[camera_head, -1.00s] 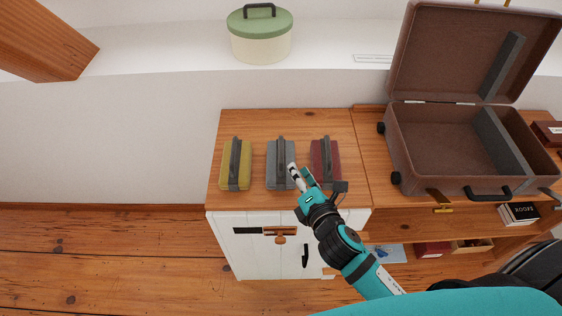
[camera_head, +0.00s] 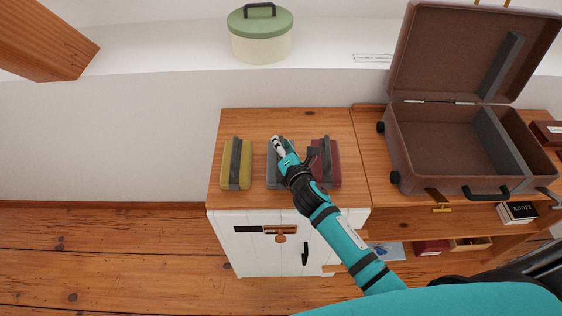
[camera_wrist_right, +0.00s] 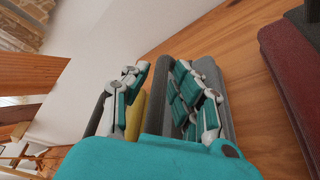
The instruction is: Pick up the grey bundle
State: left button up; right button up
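The grey bundle (camera_head: 272,177) lies on the wooden cabinet top, between a yellow bundle (camera_head: 228,172) and a dark red bundle (camera_head: 329,165). Each bundle has a dark strap with a raised handle. My right gripper (camera_head: 278,146) is over the grey bundle and hides much of it in the head view. In the right wrist view, the fingers of this gripper (camera_wrist_right: 160,96) are spread apart, with the grey bundle (camera_wrist_right: 213,78) close behind the right-hand fingers. Whether they touch it cannot be told. My left gripper is not in view.
An open brown suitcase (camera_head: 448,187) stands on the surface to the right. A cream tin with a green lid (camera_head: 261,42) sits on the white ledge behind. The cabinet top (camera_head: 235,122) is bare behind and in front of the bundles.

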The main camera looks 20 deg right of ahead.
grip_shut()
jog(key=shift+r, duration=0.1)
dwell(0.4)
